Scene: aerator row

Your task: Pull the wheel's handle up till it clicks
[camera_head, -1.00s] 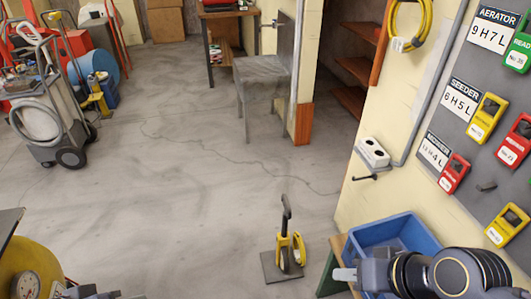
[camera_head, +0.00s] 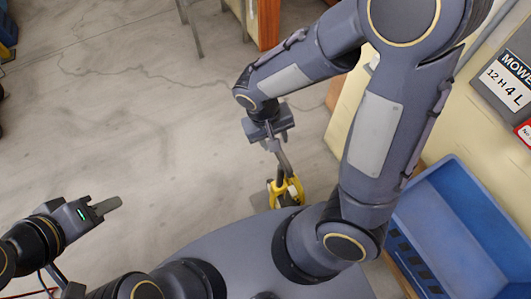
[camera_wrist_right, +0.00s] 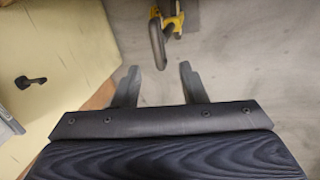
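A yellow wheel piece (camera_head: 291,190) stands on the floor at the centre of the head view, partly hidden by my own body. Its dark handle (camera_head: 284,163) rises toward my right gripper (camera_head: 272,143). In the right wrist view the handle (camera_wrist_right: 157,45) ends in a grey grip, with the yellow part (camera_wrist_right: 172,14) behind it. There my right gripper (camera_wrist_right: 160,70) is open, its fingers apart to either side of the handle's line. The handle looks to lie just beyond the fingertips; contact is not clear. My left gripper (camera_head: 107,206) is at the lower left, away from the wheel, seen edge-on.
A blue crate (camera_head: 455,225) stands at the right, beside the wall. A sign panel (camera_head: 508,82) hangs on the wall above it. The grey floor (camera_head: 150,110) left of the wheel is clear. Legs of a metal stand (camera_head: 190,28) show at the top.

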